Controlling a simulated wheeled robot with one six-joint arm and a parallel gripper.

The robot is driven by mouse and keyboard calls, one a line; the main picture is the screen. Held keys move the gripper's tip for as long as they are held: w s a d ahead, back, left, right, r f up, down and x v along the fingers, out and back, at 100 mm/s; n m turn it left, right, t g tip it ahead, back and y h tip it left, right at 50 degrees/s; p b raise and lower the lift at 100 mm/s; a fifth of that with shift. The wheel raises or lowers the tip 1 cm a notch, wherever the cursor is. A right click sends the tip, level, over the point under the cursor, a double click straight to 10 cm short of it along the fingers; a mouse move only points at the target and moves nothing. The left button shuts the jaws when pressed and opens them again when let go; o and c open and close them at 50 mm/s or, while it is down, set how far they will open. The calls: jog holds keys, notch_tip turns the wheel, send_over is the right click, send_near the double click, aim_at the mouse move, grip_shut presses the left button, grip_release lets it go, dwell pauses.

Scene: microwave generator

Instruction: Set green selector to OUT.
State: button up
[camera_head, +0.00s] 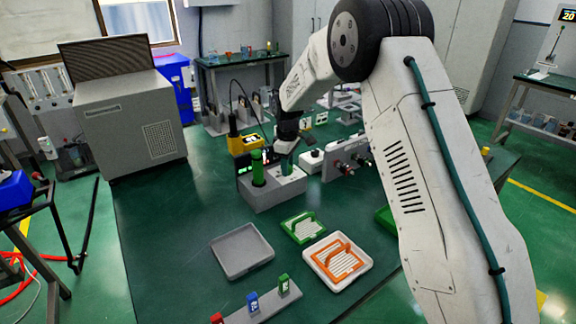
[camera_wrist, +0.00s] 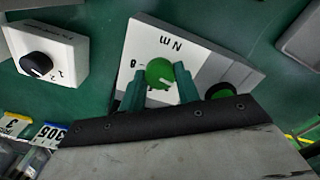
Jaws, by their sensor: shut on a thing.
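The green selector (camera_wrist: 159,73) is a round green knob on a pale panel (camera_wrist: 180,45) with dark marks near it. The marks look like "N", "m" and "8"; I cannot read OUT. My gripper (camera_wrist: 160,78) has its two teal fingers on either side of the knob, shut on it. In the head view my gripper (camera_head: 287,163) points down onto the grey and white box (camera_head: 275,193). The knob is hidden there by the fingers.
A green cylinder (camera_head: 258,170) stands close left of my gripper. A white box with a black knob (camera_wrist: 37,64) is nearby. A grey tray (camera_head: 242,251), a green slotted piece (camera_head: 302,227) and a white tray with an orange piece (camera_head: 337,262) lie in front.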

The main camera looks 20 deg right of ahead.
jog(key=shift+w+r, duration=0.1)
jog(key=o, duration=1)
notch_tip(320, 180, up, 8)
jog(key=shift+f, duration=0.15)
